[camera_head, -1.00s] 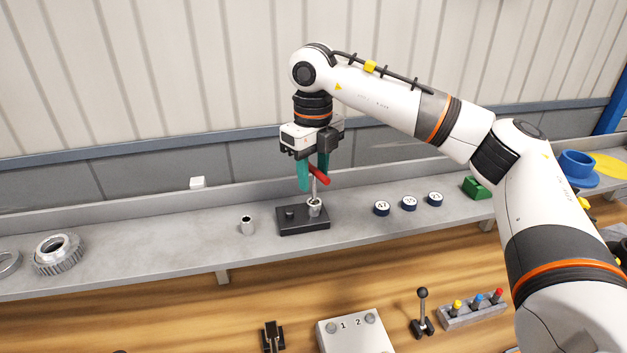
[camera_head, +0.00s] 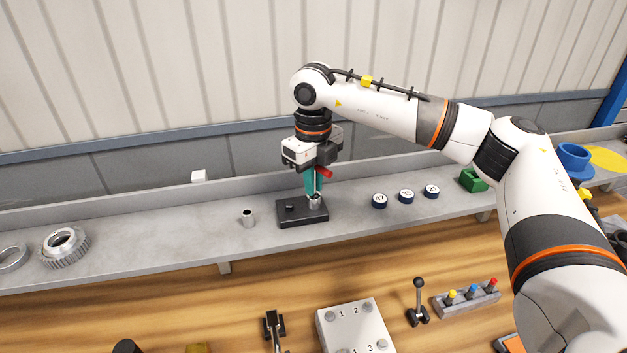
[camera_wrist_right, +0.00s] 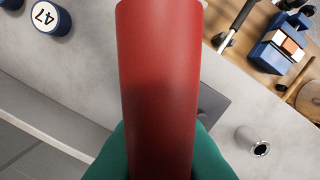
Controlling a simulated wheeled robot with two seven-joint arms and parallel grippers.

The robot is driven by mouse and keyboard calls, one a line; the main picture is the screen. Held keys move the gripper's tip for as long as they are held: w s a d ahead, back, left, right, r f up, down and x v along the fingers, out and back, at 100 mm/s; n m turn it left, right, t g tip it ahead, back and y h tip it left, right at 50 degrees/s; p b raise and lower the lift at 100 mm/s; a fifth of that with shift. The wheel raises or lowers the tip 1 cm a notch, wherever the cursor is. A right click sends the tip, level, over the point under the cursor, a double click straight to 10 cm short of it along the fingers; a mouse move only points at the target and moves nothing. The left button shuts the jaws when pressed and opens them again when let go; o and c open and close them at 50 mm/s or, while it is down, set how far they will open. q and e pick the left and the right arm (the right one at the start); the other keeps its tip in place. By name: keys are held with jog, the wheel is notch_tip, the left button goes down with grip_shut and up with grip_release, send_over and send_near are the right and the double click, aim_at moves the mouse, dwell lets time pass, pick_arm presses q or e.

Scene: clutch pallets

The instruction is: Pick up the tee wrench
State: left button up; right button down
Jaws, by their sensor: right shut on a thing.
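The tee wrench (camera_head: 324,173) has a red crossbar handle, and its shaft stands in a socket on a small black base on the grey shelf. My right gripper (camera_head: 314,190), with green fingers, points down over the base and is shut on the wrench, just below the red handle. In the right wrist view the red handle (camera_wrist_right: 158,80) fills the middle, with a green finger on each side at the bottom. The lower shaft is mostly hidden by the fingers. My left gripper is not in view.
The black base (camera_head: 290,219) sits on the grey shelf (camera_head: 190,240). A small metal socket (camera_head: 248,218) stands left of it, and numbered dark caps (camera_head: 406,196) lie to its right. A gear ring (camera_head: 65,248) lies far left. A green block (camera_head: 473,180) is at right.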

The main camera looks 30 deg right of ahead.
jog(key=shift+r, duration=0.15)
jog(key=shift+w+r+b, duration=0.1)
jog(key=shift+r+b, duration=0.2)
jog(key=shift+b, duration=0.05)
notch_tip(320, 180, up, 9)
jog(key=b, duration=0.3)
jog(key=shift+f, duration=0.2)
jog(key=shift+r, duration=0.3)
